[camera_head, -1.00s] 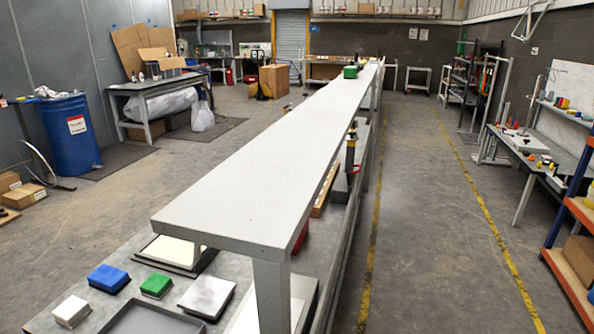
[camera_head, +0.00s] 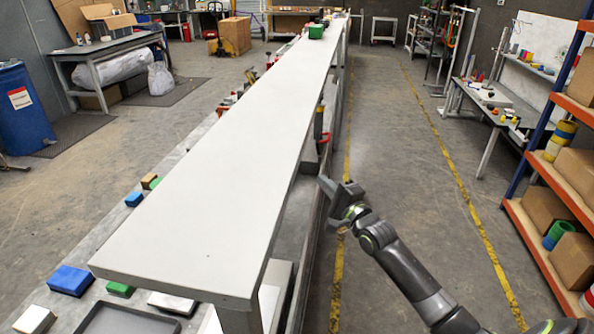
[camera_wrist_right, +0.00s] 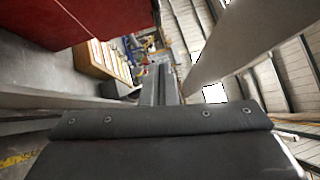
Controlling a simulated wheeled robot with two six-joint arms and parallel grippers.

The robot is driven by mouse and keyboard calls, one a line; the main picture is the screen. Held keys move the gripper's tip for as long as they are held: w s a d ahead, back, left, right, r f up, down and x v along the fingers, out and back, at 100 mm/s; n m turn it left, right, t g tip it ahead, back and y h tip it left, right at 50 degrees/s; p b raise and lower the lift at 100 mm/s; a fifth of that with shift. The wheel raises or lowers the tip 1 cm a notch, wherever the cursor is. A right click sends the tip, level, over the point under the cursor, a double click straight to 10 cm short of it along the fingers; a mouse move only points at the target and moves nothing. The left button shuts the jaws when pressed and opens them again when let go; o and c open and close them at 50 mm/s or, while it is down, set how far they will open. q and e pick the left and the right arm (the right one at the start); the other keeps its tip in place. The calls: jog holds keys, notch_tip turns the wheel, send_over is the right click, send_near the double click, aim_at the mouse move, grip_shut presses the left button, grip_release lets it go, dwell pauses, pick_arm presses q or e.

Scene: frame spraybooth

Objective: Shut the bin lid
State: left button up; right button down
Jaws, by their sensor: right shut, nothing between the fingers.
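My right gripper (camera_head: 338,190) is in the head view at the right side of the long grey raised shelf, beside its edge. Its fingers are together and empty; they also show in the right wrist view (camera_wrist_right: 160,85). A dark red surface (camera_wrist_right: 75,20) fills the upper left of the wrist view, close to the gripper and apart from the fingers. I cannot tell whether it is the bin, and no lid can be made out. My left gripper is not in view.
The raised shelf (camera_head: 215,150) runs away from me above a lower bench, with a blue block (camera_head: 71,280) and a dark tray (camera_head: 125,320) at its near end. A rack with cardboard boxes (camera_head: 545,210) stands right. The floor between is clear.

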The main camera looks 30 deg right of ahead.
jog(key=w+a+r, duration=0.1)
jog(key=w+a, duration=0.2)
jog(key=w, duration=0.5)
jog(key=shift+a+r+b, duration=0.3)
jog(key=shift+w, duration=0.15)
